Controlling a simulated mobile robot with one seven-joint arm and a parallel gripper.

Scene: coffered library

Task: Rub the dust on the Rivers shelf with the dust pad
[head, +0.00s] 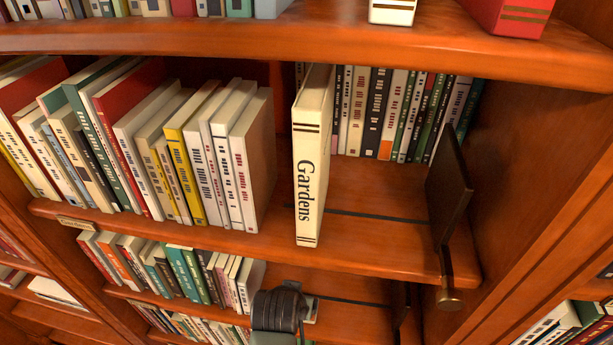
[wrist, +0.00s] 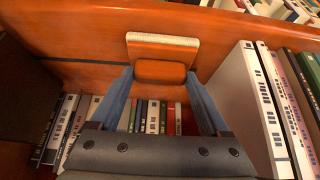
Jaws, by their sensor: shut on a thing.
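My gripper (head: 278,308) is at the lower shelf (head: 350,292) in the head view, right of a row of books. In the wrist view its two blue fingers (wrist: 162,88) are shut on the dust pad (wrist: 162,41), a wooden block with a pale edge. The pad lies over the brown shelf board (wrist: 85,72); I cannot tell whether it touches it. In the head view a small pale piece, perhaps the pad's edge, shows just right of my gripper. I cannot make out any dust. No Rivers label is readable.
A cream book marked Gardens (head: 311,170) stands upright on the shelf above, with a dark bookend (head: 447,195) to its right. White-spined books (wrist: 255,110) stand close right of my gripper in the wrist view. The lower shelf right of my gripper looks largely bare.

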